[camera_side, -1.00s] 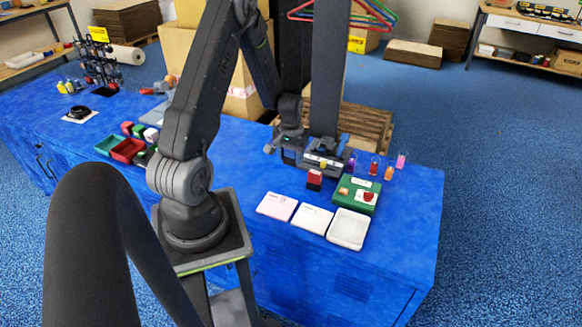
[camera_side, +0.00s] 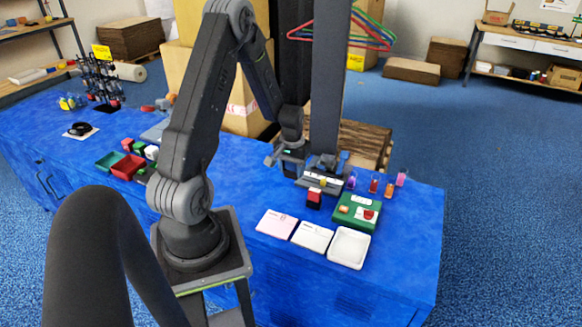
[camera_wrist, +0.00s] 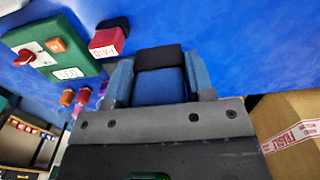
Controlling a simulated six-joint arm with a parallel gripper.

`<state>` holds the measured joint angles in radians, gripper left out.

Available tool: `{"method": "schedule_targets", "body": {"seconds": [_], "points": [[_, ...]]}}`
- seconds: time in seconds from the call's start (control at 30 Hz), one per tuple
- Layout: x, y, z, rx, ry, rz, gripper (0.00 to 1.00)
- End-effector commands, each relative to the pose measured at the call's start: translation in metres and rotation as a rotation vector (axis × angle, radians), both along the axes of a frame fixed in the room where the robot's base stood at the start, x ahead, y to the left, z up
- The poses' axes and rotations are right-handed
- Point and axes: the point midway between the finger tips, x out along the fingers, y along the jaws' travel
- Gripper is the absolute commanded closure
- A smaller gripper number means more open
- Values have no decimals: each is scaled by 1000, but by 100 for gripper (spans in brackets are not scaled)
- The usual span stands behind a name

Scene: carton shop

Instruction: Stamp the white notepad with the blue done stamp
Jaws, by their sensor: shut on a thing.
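My gripper (camera_side: 288,165) hangs over the back of the blue bench, left of the red stamp (camera_side: 314,199). In the wrist view my gripper (camera_wrist: 160,66) has its two blue-grey fingers closed on a blue block with a black end, the blue stamp (camera_wrist: 160,87). Its label is not visible, and the side view does not show it clearly. The white notepad (camera_side: 312,238) lies flat near the front of the bench, apart from my gripper. The green case (camera_side: 345,212), with red and orange pieces on it, stands right of the red stamp; the wrist view shows it too (camera_wrist: 35,22).
A pink pad (camera_side: 277,224) lies left of the notepad and a white tray (camera_side: 365,247) right of it. Small coloured vials (camera_side: 374,184) stand behind the green case. Coloured bins (camera_side: 128,167) sit further left. The bench's right front is clear.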

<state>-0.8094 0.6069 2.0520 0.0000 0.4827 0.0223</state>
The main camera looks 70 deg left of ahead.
Motion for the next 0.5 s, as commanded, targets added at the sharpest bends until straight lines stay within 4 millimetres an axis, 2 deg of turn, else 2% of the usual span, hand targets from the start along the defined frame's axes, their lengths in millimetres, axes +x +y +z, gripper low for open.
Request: {"method": "schedule_targets", "body": {"seconds": [0.17,0.23,0.4,0.5], "points": [[8,-48,-6,-1,3,-12,67],[9,-76,-10,-1,3,-14,67],[3,-134,-16,0,3,-11,67],[-3,-158,-18,1,1,-8,67]]}}
